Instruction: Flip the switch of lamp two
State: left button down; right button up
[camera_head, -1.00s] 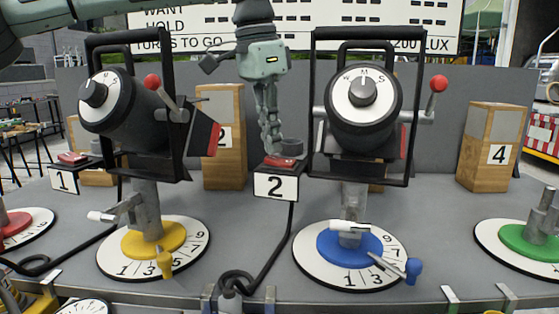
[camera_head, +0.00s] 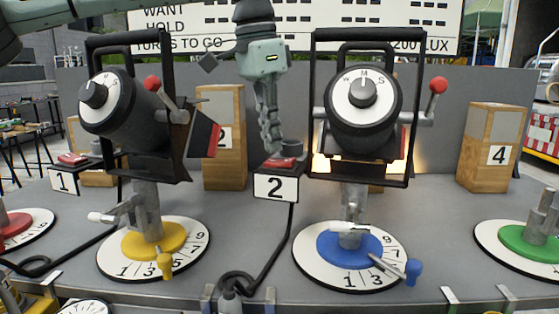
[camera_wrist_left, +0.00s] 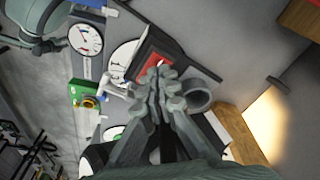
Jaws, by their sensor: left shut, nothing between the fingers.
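The switch box labelled 2 (camera_head: 275,187) stands in the middle of the grey table, with a red rocker switch (camera_head: 281,163) on top. The red switch also shows in the left wrist view (camera_wrist_left: 153,64), partly hidden by my fingertips. My left gripper (camera_head: 272,150) points down at the switch with its fingers shut and empty. Its fingertips are right at or just above the switch; I cannot tell if they touch. The lamp over the blue dial (camera_head: 363,110) stands right of the box, and a warm glow shows behind it. My right gripper is not in view.
Another lamp on a yellow dial (camera_head: 110,105) stands left of the switch, close to my gripper. A box labelled 1 (camera_head: 64,181) is farther left. Wooden blocks (camera_head: 490,150) stand at the back. A black cable (camera_head: 270,255) runs forward from box 2.

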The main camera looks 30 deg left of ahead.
aim_at(272, 161)
pick_arm(q)
jog(key=shift+r, duration=2.8)
